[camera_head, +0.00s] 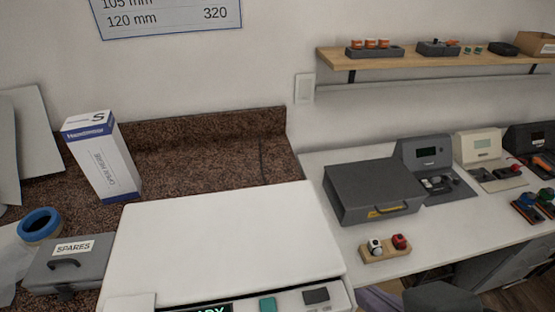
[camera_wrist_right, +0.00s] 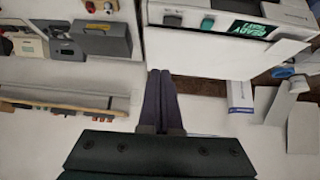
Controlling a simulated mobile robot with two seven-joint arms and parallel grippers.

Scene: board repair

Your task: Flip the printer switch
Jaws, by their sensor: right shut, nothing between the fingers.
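The white printer (camera_head: 225,235) fills the lower middle of the head view. Along its front edge are a lit display (camera_head: 205,309), a teal switch (camera_head: 268,306) and a dark switch (camera_head: 316,295). In the right wrist view the picture is turned over, and the teal switch (camera_wrist_right: 207,23) and the dark switch (camera_wrist_right: 172,20) show above the fingertips. My right gripper (camera_wrist_right: 160,73) is shut and empty, apart from both switches. In the head view a purplish part of it (camera_head: 375,299) shows at the bottom, right of the printer. My left gripper is out of view.
A grey case (camera_head: 370,190) and a wooden block with white and red knobs (camera_head: 385,250) stand right of the printer. A grey SPARES box (camera_head: 65,265), blue tape roll (camera_head: 40,225) and white carton (camera_head: 103,160) stand left. A shelf (camera_head: 430,58) hangs above.

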